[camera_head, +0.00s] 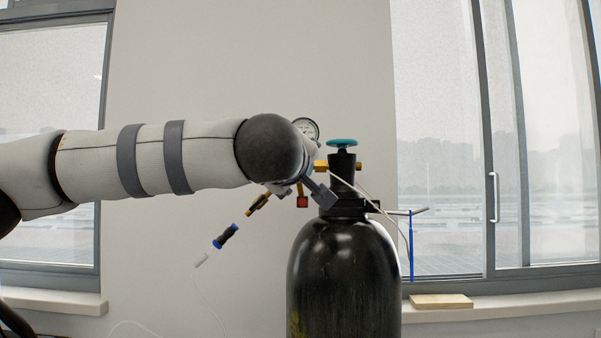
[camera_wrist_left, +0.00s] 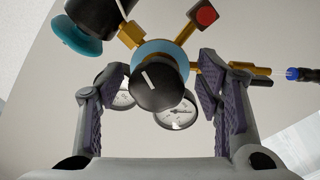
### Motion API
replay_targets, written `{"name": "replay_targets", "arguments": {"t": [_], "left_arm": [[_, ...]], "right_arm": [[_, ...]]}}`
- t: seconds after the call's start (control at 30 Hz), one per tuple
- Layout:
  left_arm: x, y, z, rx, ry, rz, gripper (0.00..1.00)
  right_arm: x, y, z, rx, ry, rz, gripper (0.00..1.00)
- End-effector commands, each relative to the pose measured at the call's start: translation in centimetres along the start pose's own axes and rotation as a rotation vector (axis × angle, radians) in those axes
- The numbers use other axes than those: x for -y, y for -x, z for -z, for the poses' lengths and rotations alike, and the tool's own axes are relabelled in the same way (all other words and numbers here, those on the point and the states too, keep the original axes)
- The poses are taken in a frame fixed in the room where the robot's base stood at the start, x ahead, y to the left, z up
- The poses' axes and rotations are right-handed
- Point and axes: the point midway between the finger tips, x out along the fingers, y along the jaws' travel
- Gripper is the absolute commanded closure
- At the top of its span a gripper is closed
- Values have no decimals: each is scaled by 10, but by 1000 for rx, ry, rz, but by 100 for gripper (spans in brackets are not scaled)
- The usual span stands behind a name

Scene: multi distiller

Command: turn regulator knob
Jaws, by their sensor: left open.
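The black regulator knob (camera_wrist_left: 157,86) with a white line on its face is in the left wrist view. It lies between the two purple-padded fingers of my left gripper (camera_wrist_left: 161,75). The fingers are apart, and contact with the knob cannot be made out. A light-blue ring and brass fittings sit behind the knob. In the head view my left arm hides most of the regulator and the knob; part of my left gripper (camera_head: 318,190) shows beside the cylinder's neck. My right gripper is not in view.
A black gas cylinder (camera_head: 343,275) with a teal handwheel (camera_head: 342,143) stands at the centre. A gauge (camera_head: 307,128), a red part (camera_head: 302,202) and a blue-and-black hose connector (camera_head: 226,236) are close by. A thin white tube crosses the cylinder. A wooden board (camera_head: 441,301) lies on the right windowsill.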

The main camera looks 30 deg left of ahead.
Motion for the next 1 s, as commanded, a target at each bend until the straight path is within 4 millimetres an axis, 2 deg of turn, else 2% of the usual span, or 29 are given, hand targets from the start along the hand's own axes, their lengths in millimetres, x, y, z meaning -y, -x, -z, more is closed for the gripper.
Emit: {"name": "replay_targets", "arguments": {"t": [0.23,0.27,0.4,0.47,0.77,1.0], "left_arm": [[-2,0,3,-3,2,-4,41],[-2,0,3,-3,2,-4,45],[-2,0,3,-3,1,-4,77],[-2,0,3,-3,1,-4,89],[-3,1,4,-6,24,-7,89],[-6,4,8,-17,148,-20,89]], "right_arm": [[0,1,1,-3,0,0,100],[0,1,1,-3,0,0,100],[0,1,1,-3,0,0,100],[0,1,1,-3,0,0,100],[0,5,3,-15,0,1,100],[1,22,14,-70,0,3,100]]}}
